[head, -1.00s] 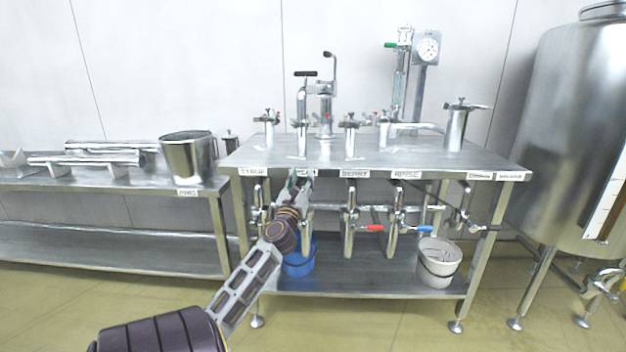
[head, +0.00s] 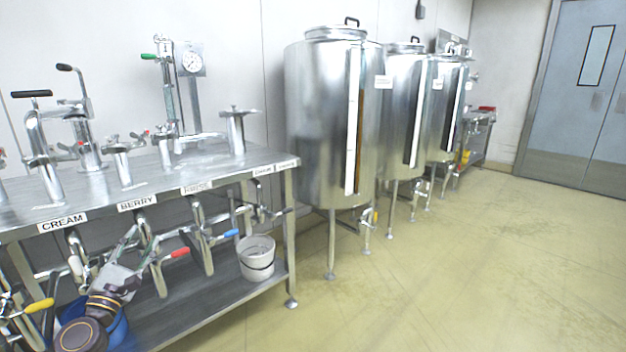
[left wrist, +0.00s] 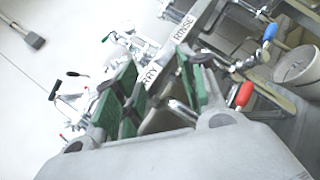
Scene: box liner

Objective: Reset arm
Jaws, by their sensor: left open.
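My left gripper (head: 127,256) is at the lower left of the head view, in front of the valve pipes under the steel bench. In the left wrist view my left gripper (left wrist: 157,84) has its two green-padded fingers spread apart, with nothing held between them. The BERRY label is partly hidden behind the fingers there. Whether the fingers touch any pipe I cannot tell. My right gripper is in neither view.
The steel bench (head: 105,192) carries taps and a gauge (head: 191,62). A red-handled valve (head: 180,253), a blue-handled valve (head: 231,234) and a white bucket (head: 257,260) are nearby. Large steel tanks (head: 325,120) stand along the wall. The floor (head: 470,270) at right is clear.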

